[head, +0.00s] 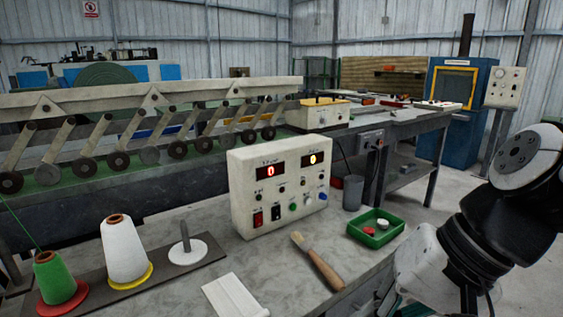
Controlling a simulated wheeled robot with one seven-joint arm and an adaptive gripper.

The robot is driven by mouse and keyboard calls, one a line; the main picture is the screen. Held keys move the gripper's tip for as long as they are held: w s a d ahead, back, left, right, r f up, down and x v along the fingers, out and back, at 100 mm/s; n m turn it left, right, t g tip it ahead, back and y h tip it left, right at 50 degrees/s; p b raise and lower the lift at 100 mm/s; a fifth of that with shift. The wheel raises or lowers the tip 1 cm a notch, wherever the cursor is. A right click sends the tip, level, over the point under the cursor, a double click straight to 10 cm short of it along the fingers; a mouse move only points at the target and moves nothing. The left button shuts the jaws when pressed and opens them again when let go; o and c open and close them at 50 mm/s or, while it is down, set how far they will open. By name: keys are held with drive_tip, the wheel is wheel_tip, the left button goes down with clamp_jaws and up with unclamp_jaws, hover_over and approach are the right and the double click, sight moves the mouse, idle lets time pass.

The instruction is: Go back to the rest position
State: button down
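Part of my arm shows at the right edge of the head view, with white and black links bent beside the bench. My gripper's fingers do not show in this view, so I cannot see whether they hold anything. The grey workbench (205,215) lies in front of me.
A green tray (376,229) with small caps, a grey cup (353,192), a brush (317,262) and a white pad (234,297) are on the bench. Green (55,278) and white (124,249) thread cones stand at left. A roller machine (150,97) runs behind.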

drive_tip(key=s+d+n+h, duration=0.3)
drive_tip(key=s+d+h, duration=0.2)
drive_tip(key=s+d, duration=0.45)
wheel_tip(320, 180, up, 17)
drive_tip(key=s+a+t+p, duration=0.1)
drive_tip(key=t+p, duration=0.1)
drive_tip(key=p, duration=1.5)
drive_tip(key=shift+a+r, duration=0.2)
